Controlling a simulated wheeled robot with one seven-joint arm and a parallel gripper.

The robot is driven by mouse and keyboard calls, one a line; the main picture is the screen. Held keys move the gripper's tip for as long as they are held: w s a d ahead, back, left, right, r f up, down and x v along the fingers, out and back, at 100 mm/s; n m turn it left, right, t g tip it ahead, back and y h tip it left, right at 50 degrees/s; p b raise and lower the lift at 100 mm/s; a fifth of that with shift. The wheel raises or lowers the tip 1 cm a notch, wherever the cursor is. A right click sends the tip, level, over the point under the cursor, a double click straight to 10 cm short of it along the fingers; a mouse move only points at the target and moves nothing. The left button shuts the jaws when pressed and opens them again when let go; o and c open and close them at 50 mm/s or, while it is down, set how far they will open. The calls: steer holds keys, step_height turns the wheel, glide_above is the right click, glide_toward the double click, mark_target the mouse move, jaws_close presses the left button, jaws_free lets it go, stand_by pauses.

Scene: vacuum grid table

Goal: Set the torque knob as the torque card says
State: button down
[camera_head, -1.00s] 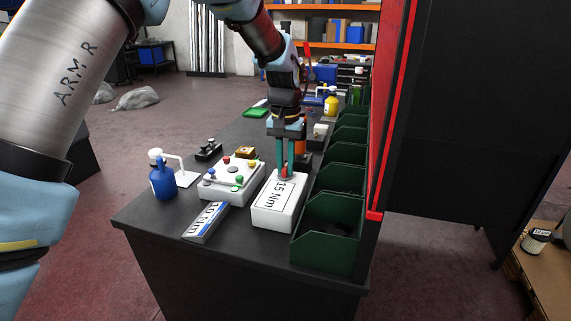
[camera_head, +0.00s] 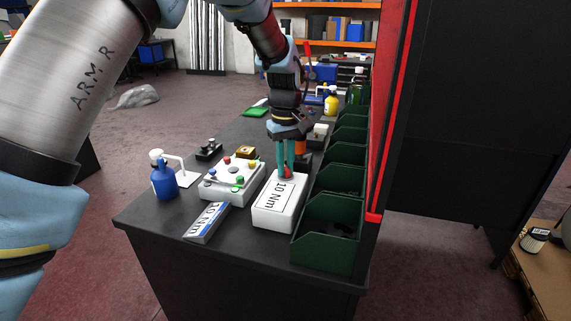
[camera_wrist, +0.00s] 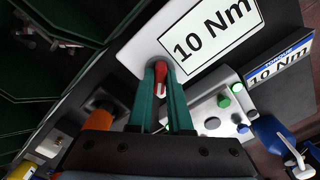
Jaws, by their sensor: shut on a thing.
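The torque box (camera_head: 272,218) is white and its display (camera_head: 284,199) reads "10 Nm". In the wrist view its display (camera_wrist: 211,32) also reads "10 Nm". The red torque knob (camera_wrist: 161,72) sits on the box, and my gripper (camera_wrist: 161,78) is shut on it. In the head view my gripper (camera_head: 287,172) comes down from above onto the knob (camera_head: 287,171). The torque card (camera_head: 206,222) lies in front of the button box; in the wrist view the card (camera_wrist: 279,66) reads "TORQUE 10 Nm". The fingers partly hide the knob.
A white box with coloured buttons (camera_head: 232,182) stands left of the torque box. A blue bottle (camera_head: 163,181) stands at the left table edge. Green bins (camera_head: 325,245) line the right side. The table's front left (camera_head: 150,218) is bare.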

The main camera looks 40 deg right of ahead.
mark_target(286, 167)
stand_by(0.5)
steer(key=c, duration=0.8)
jaws_free()
steer(key=shift+c, duration=0.2)
step_height(286, 167, up, 11)
steer(key=b, duration=0.2)
steer(key=shift+f, duration=0.1)
